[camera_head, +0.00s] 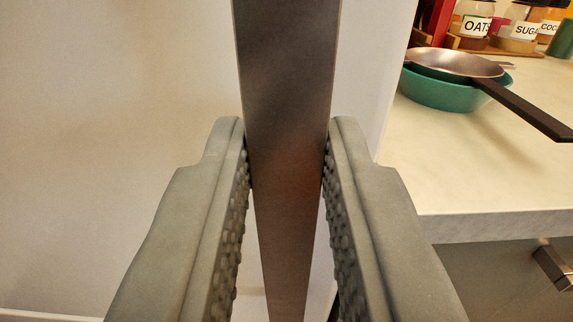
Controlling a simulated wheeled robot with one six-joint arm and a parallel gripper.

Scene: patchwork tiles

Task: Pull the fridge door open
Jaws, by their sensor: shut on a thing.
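A long, dark brown metallic handle (286,80) runs from top to bottom through the middle of the view. The pale fridge door (110,100) fills the left side behind it, and a strip of it shows to the right of the handle. My gripper (286,165) is shut on the handle, with one grey, studded finger on each side. The handle's upper and lower ends are out of view. No gap between the door and the fridge body can be made out.
On the right is a pale countertop (455,165) with a front edge. On it stand a teal bowl (440,92) with a pan (455,64) in it, its dark handle pointing right, and several labelled jars (470,24). A drawer handle (552,268) shows below.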

